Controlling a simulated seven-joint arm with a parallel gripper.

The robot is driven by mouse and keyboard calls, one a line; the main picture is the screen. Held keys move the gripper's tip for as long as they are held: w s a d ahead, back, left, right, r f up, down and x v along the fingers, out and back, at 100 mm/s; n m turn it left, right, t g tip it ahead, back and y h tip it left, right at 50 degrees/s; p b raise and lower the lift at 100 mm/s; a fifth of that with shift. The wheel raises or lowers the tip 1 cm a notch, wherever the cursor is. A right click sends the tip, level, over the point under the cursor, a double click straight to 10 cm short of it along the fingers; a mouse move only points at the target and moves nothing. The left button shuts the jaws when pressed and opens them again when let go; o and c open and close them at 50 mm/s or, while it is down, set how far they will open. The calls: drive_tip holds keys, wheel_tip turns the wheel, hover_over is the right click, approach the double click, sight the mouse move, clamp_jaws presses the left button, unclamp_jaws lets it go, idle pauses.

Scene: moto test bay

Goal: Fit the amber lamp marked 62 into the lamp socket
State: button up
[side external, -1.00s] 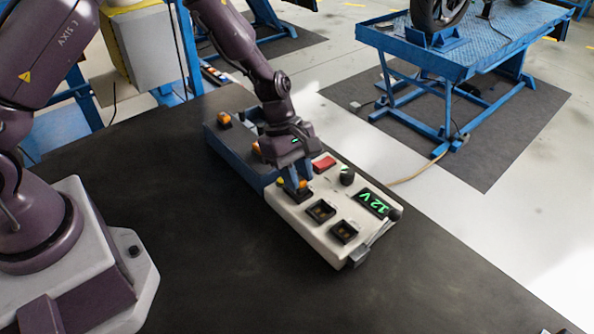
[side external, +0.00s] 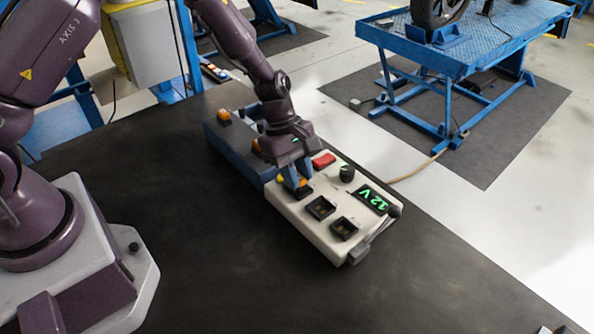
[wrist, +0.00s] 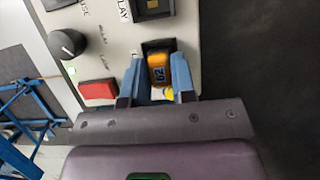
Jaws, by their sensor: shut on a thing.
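My gripper (side external: 298,188) is shut on the amber lamp marked 62 (wrist: 160,72), seen between its fingers (wrist: 157,85) in the wrist view. The lamp is at the socket (wrist: 157,45) labelled in part "LAMP" on the white test box (side external: 325,238). The dark socket frame shows around the lamp's far end; how deep the lamp sits I cannot tell. In the side view the fingers hide most of lamp and socket.
Two more square sockets (side external: 320,208) (side external: 344,228) lie beside it. A red button (side external: 323,160), black knob (side external: 347,173) and green "12 V" display (side external: 373,199) stand on the box. A blue rack (side external: 232,150) with other amber pieces (side external: 224,115) adjoins it. The front mat is clear.

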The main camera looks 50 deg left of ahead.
drive_tip(key=o, duration=1)
drive_tip(key=shift+r, duration=3.5)
drive_tip(key=shift+m, duration=0.4)
drive_tip(key=s+a+r+m+t+y, duration=0.1)
drive_tip(key=s+a+r+m+t, duration=0.1)
drive_tip(key=s+r+m, duration=0.3)
drive_tip(key=s+a+r+m+t+y, duration=0.1)
drive_tip(key=s+a+r+m+y, duration=0.1)
drive_tip(key=s+r+m, duration=0.4)
drive_tip(key=s+a+r+m+t+y, duration=0.1)
drive_tip(key=s+a+r+m+t, duration=0.1)
drive_tip(key=s+r+m, duration=0.4)
drive_tip(key=shift+s+a+r+t, duration=0.1)
drive_tip(key=shift+s+a+r, duration=0.15)
drive_tip(key=shift+s+r, duration=0.5)
drive_tip(key=shift+s+a+r+t, duration=0.1)
drive_tip(key=shift+s+a+r, duration=0.15)
drive_tip(key=shift+s+r, duration=0.5)
drive_tip(key=shift+s+a+r+t, duration=0.1)
drive_tip(key=shift+s+a+r, duration=0.15)
drive_tip(key=shift+s+r, duration=0.5)
